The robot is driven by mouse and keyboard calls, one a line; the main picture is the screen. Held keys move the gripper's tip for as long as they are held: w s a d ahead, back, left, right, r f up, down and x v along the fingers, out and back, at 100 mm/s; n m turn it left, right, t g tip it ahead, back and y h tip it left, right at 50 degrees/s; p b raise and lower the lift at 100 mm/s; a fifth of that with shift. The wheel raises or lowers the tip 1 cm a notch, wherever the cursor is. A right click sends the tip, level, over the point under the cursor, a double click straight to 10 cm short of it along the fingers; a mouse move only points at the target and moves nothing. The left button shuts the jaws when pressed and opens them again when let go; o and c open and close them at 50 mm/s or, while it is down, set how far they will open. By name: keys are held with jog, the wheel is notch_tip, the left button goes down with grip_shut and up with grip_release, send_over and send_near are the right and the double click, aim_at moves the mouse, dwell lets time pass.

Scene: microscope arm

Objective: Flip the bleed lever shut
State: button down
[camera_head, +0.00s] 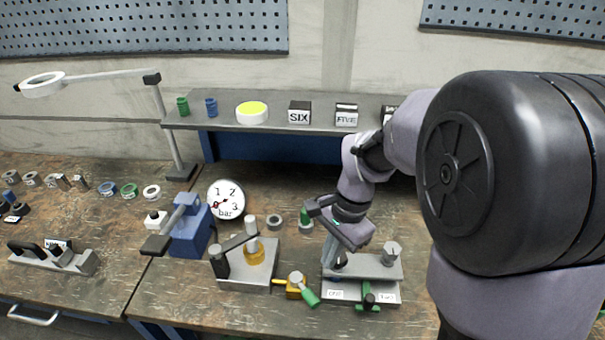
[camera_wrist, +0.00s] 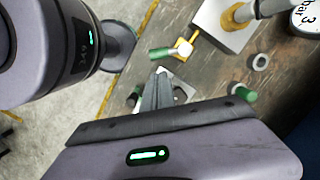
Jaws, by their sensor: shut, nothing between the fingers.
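A brass valve body (camera_head: 294,288) with a green-handled lever (camera_head: 310,297) sits in front of the pump fixture. Its handle slants toward the front right. In the wrist view the green handle (camera_wrist: 161,54) lies beyond my fingertips, beside the yellow-and-white valve body (camera_wrist: 184,47). My gripper (camera_head: 329,264) points down over the left side of a grey metal fixture (camera_head: 385,268), right of the valve. In the wrist view my gripper (camera_wrist: 160,75) has its fingers together and holds nothing. It appears apart from the green handle. The fingers hide part of the fixture.
The grey fixture has a green clamp (camera_head: 369,297) and small label plates. The pump fixture (camera_head: 244,283) stands left of the valve, with a bar gauge (camera_head: 227,200) and a blue machine (camera_head: 190,232) behind. A grey ring (camera_head: 275,222) and green cylinder (camera_head: 305,218) stand farther back.

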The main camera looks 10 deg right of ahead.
aim_at(306, 293)
jog(key=shift+m+g, duration=0.3)
jog(key=shift+m, duration=0.1)
jog(key=b+x, duration=0.1)
jog(key=x, duration=0.2)
jog(key=b+x, duration=0.2)
jog(key=x, duration=0.2)
jog(key=w+d+b+x, duration=0.1)
jog(key=x, duration=0.3)
jog(key=shift+d+f, duration=0.1)
jog(key=shift+f, duration=0.3)
